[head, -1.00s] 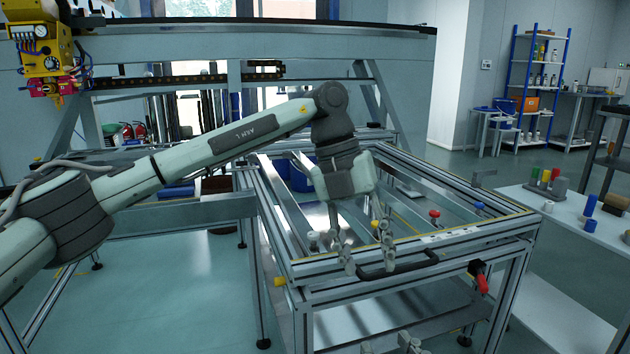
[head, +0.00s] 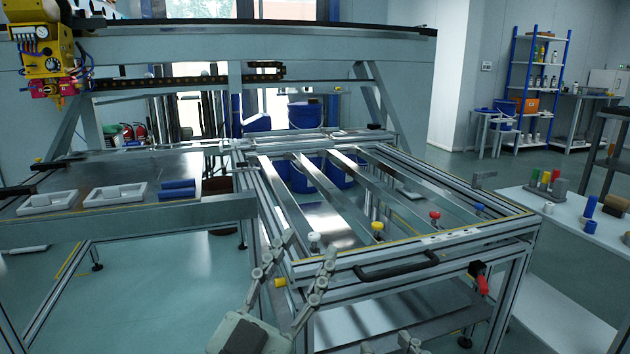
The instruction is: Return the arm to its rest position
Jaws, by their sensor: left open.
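My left gripper (head: 307,247) is at the bottom middle of the head view, fingers pointing up and away and spread apart, with nothing between them. It appears in front of the near left corner of the panel fixture (head: 470,241), left of its black handle (head: 397,265). The rest of my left arm is out of view. Only the fingertips of my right gripper (head: 404,343) show at the bottom edge; its jaw state is unclear. The fixture's slats carry white (head: 313,240), yellow (head: 377,228), red (head: 434,215) and blue (head: 479,207) knobs.
A bench (head: 215,210) with white trays (head: 115,194) and blue cylinders (head: 178,189) stands at left. A red-handled part (head: 482,284) hangs on the fixture's front. A white table (head: 560,225) with coloured pieces stands at right. Open floor (head: 150,300) lies at lower left.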

